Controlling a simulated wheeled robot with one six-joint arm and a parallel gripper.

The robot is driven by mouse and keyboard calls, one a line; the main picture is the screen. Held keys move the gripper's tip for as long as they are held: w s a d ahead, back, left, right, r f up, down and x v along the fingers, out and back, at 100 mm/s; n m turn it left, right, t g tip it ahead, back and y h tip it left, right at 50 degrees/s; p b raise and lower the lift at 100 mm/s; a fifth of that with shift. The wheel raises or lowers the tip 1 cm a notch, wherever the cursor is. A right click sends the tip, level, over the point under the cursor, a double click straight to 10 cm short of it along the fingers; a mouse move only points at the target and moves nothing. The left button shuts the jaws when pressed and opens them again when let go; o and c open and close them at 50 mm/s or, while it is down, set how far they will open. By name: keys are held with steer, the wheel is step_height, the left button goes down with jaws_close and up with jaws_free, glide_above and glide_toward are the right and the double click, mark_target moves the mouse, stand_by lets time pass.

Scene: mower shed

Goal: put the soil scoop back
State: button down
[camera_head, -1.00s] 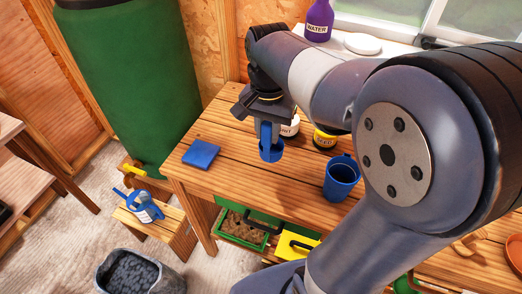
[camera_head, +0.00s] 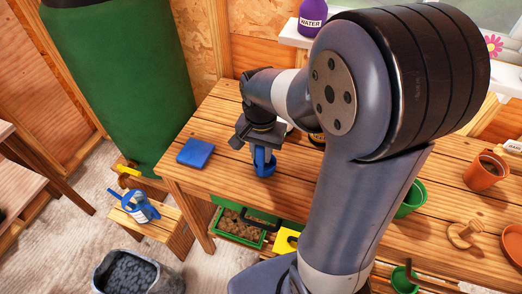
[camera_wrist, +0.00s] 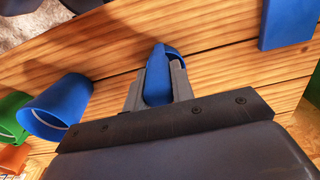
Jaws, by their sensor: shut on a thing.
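The blue soil scoop (camera_head: 264,168) is held in my gripper (camera_head: 263,158) over the left part of the wooden workbench (camera_head: 220,132). My gripper is shut on it and points down. In the wrist view the scoop (camera_wrist: 158,76) sits between the two grey fingers, just above or touching the planks; I cannot tell which. Part of the scoop is hidden by the fingers.
A flat blue block (camera_head: 195,152) lies left of my gripper. A blue cup (camera_wrist: 57,108) stands on the bench in the wrist view. A green pot (camera_head: 412,200) and terracotta pot (camera_head: 486,171) stand to the right. A green bin (camera_head: 238,226) is below.

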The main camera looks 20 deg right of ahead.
steer(key=shift+f, duration=0.1)
steer(key=c, duration=1.2)
jaws_free()
step_height(320, 180, up, 12)
steer(key=shift+r, duration=0.15)
